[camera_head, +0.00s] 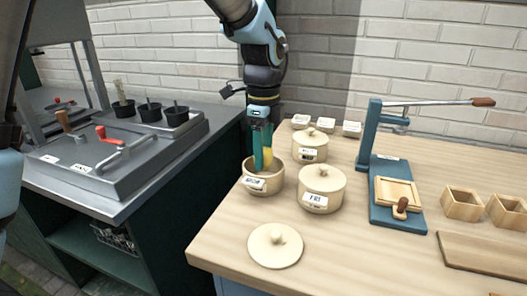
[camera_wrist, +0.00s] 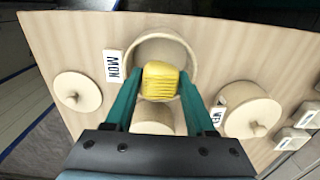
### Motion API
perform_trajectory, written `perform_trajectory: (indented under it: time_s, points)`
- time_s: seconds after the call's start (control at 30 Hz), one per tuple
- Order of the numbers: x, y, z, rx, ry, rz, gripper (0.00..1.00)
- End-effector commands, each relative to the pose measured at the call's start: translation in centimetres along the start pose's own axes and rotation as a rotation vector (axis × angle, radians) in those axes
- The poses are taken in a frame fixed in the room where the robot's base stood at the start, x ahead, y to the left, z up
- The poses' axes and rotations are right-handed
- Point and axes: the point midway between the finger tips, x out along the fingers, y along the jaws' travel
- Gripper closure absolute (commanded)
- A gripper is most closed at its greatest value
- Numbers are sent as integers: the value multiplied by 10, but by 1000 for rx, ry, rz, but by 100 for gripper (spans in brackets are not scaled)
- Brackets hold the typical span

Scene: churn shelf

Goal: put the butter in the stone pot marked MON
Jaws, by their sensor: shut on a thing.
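My gripper (camera_head: 262,163) is shut on the yellow butter (camera_head: 269,154), which also shows between the fingers in the wrist view (camera_wrist: 161,82). The stone pot marked MON (camera_head: 263,184) is open and stands near the table's left edge. My fingers point down at its mouth, with the fingertips around rim height. In the wrist view the butter covers part of the MON pot's opening (camera_wrist: 178,46). How deep the butter sits relative to the rim is hard to tell. A loose round lid (camera_head: 275,248) lies on the table in front of the pot.
A lidded pot marked FRI (camera_head: 321,196) stands close on the right. Another lidded pot (camera_head: 310,150) stands behind. A blue lever press (camera_head: 385,190), wooden boxes (camera_head: 462,206) and small white dishes (camera_head: 352,129) are farther off. The table's front is clear around the lid.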

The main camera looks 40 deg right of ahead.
Motion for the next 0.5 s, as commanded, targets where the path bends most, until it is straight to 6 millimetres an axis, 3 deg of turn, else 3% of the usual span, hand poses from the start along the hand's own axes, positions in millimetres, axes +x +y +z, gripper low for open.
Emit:
perform_trajectory:
  time_s: [0.5]
  points:
    - [12, 0, 0, 0, 0, 1, 94]
